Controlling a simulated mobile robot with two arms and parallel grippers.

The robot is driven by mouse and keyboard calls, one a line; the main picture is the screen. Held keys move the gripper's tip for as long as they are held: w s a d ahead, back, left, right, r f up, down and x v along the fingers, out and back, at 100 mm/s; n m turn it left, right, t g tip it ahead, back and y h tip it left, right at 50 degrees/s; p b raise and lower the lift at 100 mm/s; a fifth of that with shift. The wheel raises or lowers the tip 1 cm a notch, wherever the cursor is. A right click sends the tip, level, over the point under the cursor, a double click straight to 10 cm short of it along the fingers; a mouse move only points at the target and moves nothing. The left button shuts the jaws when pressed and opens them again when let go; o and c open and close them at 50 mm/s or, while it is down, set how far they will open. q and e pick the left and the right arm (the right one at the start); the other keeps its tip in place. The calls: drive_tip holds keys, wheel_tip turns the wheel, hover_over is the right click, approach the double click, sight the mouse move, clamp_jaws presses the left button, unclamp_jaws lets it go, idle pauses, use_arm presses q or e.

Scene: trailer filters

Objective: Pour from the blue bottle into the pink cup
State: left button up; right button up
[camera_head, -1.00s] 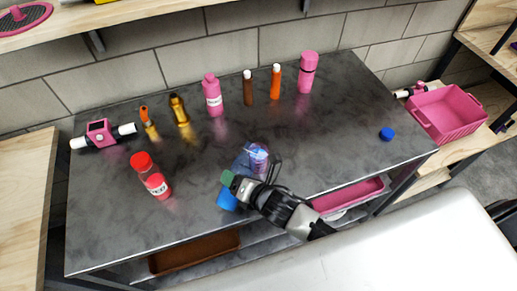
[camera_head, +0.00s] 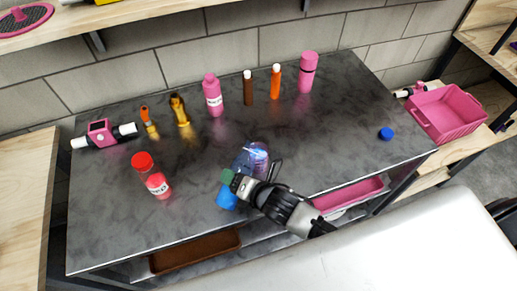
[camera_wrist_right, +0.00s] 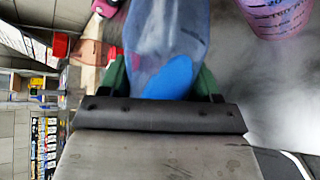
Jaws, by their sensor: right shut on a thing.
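My right gripper (camera_head: 232,181) is shut on the blue bottle (camera_head: 227,199), a see-through bottle with a solid blue patch at its lower end. The bottle is tilted in the head view. It fills the top middle of the right wrist view (camera_wrist_right: 168,40), between the green fingertips. The pink cup (camera_wrist_right: 277,14) shows in the right wrist view at the upper right, purplish-pink with dark writing, partly cut off and apart from the bottle there. In the head view the cup (camera_head: 261,152) overlaps the bottle's upper end, so the gap is hard to judge. My left gripper is not in view.
A blue cap (camera_head: 386,134) lies on the dark table (camera_head: 330,140) to the right. A red-capped shaker (camera_head: 152,176) stands at left. Several bottles, including a pink one (camera_head: 212,95), line the back. A pink bin (camera_head: 447,112) sits beyond the right edge.

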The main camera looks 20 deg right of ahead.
sight(236, 169)
drive_tip(key=shift+s+a+r+m+g+y+p, duration=0.15)
drive_tip(key=shift+r+m+g+y+p, duration=0.25)
drive_tip(key=shift+r+m+g+p, duration=0.45)
idle(2.1)
drive_tip(key=shift+w+d+r+m+y+p, duration=0.15)
drive_tip(key=shift+r+m+y+p, duration=0.05)
drive_tip(key=shift+r+p, duration=0.35)
drive_tip(key=shift+w+d+r+m+y+p, duration=0.1)
drive_tip(key=shift+r+m+y+p, duration=0.1)
drive_tip(key=shift+r+p, duration=0.3)
idle(1.5)
drive_tip(key=shift+r+m+g+p, duration=0.35)
drive_tip(key=shift+r+p, duration=0.25)
drive_tip(key=shift+p, duration=0.05)
idle(1.2)
